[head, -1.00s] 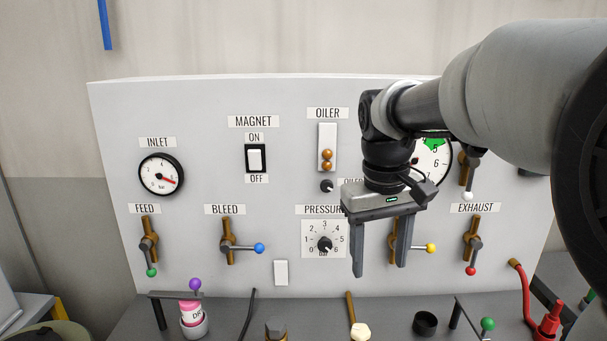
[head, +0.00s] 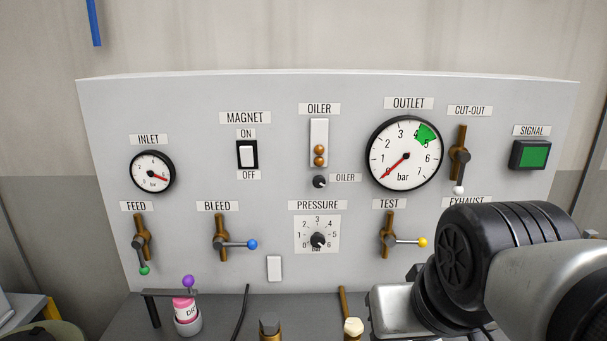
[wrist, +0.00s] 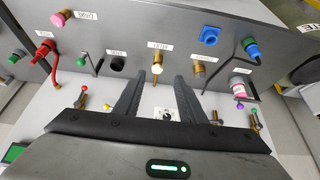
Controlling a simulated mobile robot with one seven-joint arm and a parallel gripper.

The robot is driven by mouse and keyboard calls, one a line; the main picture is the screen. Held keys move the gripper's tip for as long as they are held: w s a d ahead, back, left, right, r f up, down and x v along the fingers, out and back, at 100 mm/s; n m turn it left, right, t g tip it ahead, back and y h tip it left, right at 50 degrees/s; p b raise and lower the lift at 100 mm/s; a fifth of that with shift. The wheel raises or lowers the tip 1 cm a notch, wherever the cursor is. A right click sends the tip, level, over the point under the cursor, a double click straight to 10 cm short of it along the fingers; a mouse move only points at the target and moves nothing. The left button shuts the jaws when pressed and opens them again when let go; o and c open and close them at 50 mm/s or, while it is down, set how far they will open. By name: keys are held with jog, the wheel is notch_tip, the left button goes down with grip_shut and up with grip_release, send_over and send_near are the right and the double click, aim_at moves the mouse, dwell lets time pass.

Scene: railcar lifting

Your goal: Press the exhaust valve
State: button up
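The exhaust valve's label (head: 466,202) shows at the lower right of the panel in the head view. My arm covers the valve itself there. In the wrist view, where the scene appears inverted, a brass valve with a red-tipped lever (wrist: 82,97) at the left looks like the exhaust valve. My gripper (wrist: 158,73) is open, with its two dark fingers apart. It appears empty and off to one side of that valve. My fingers are not visible in the head view.
The test valve (head: 388,238) with its yellow knob is left of my arm. The cut-out valve (head: 460,158) is above the exhaust label.

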jog(key=shift+n+h, duration=0.6)
jog(key=shift+h, duration=0.3)
jog(key=w+d, duration=0.1)
jog(key=w, duration=0.1)
jog(key=w+d+f+b, duration=0.1)
jog(key=w, duration=0.2)
jog(key=w+b, duration=0.1)
jog(key=w, duration=0.2)
jog(key=shift+w+d+f, duration=0.15)
jog(key=shift+w+d, duration=0.05)
jog(key=shift+d, duration=0.2)
grip_shut()
jog(key=w+d+f+h, duration=0.1)
jog(key=w+d+f, duration=0.3)
jog(key=w+d, duration=0.6)
jog(key=w+d+f+h, duration=0.2)
jog(key=w+d+f, duration=0.2)
jog(key=w+d, duration=0.7)
jog(key=w+p, duration=0.1)
jog(key=w, duration=0.3)
jog(key=shift+d, duration=0.2)
jog(key=shift+w, duration=0.1)
